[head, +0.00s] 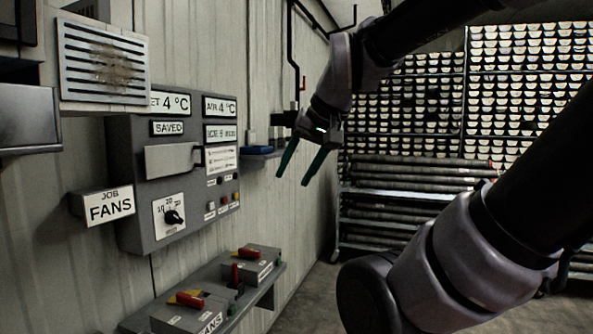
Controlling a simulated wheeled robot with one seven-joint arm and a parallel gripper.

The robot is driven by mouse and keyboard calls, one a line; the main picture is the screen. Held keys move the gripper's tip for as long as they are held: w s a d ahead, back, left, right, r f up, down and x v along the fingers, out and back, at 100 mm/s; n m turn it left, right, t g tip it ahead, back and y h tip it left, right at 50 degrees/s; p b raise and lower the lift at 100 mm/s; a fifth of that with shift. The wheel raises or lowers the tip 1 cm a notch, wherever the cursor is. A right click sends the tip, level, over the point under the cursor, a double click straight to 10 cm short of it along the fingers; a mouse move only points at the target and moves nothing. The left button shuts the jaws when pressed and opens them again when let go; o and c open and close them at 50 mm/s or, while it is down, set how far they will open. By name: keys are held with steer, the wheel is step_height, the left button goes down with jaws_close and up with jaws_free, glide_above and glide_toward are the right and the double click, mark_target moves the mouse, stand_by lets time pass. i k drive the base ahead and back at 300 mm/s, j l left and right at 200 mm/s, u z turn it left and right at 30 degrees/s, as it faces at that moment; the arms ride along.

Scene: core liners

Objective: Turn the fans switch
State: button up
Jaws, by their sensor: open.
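Two grey switch boxes with red handles stand on a low shelf (222,316) by the left wall. The nearer box (185,315) carries a label ending in "ANS" and has a red handle (190,299) with a yellow piece beside it. The farther box (263,264) has a red handle (248,253) on top; its label is too small to read. An upright red lever (235,273) stands between them. A "JOB FANS" sign (108,206) sticks out from the wall panel. My gripper (296,180) is open and empty, pointing down, above and right of the boxes, apart from them.
A grey control panel (130,160) with a black knob (174,217) hangs on the wall above the shelf. A small wall shelf (258,153) lies behind my gripper. Racks of core liners (415,115) fill the back. Floor (308,290) shows right of the low shelf.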

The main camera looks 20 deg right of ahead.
mark_target(189, 298)
steer(key=i+l+u, duration=0.15)
steer(key=l+u, duration=0.25)
steer(key=i+l+u, duration=0.15)
steer(key=u, duration=0.2)
steer(key=l, duration=0.1)
